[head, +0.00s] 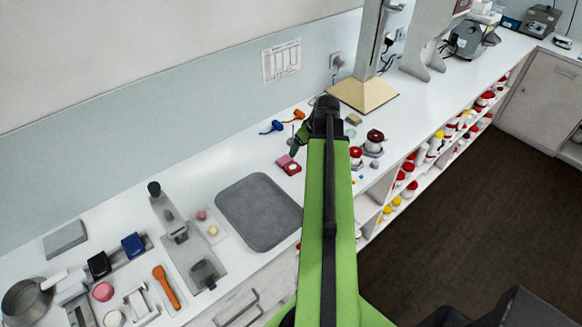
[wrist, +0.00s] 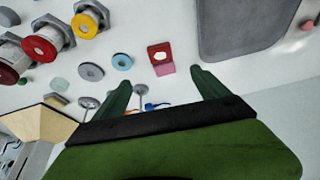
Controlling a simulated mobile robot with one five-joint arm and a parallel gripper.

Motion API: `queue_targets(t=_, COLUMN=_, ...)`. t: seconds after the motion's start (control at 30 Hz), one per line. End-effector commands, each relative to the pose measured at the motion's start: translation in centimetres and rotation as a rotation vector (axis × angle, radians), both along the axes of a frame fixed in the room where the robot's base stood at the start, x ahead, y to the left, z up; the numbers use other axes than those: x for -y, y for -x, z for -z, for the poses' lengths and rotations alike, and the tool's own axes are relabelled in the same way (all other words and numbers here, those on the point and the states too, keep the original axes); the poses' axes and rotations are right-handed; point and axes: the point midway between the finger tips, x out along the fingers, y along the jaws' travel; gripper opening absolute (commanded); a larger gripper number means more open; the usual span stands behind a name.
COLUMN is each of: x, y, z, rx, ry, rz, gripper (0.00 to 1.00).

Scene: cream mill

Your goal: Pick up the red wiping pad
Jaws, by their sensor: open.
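The red wiping pad (head: 292,169) lies on the white counter, a small red block with a pale spot on top. A pink block (head: 284,160) lies right against it. In the wrist view the red pad (wrist: 158,48) is just beyond the fingertips and roughly between them, with the pink block (wrist: 167,70) on its near side. My gripper (head: 297,150) is above the counter close to the two blocks; in the wrist view its green fingers (wrist: 159,78) are spread with nothing between them. Its height over the pad is hard to tell.
A grey tray (head: 259,212) lies left of the pad. Red-topped jars (head: 374,139) stand to the right, with small discs (wrist: 122,61) near the pad. Blue and orange scoops (head: 272,127) lie behind. A stand with a wooden base (head: 363,97) is at the back.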

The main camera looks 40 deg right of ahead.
Motion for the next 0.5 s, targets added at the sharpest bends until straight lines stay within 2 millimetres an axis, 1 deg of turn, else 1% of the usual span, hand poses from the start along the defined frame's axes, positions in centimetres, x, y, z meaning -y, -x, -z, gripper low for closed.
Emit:
queue_targets(t=0.17, x=0.9, y=-0.1, z=2.5, rx=0.000, ry=0.000, rz=0.013, gripper=0.85)
queue_targets(t=0.5, x=2.2, y=-2.3, z=9.5, rx=-0.001, ry=0.000, rz=0.026, gripper=0.85)
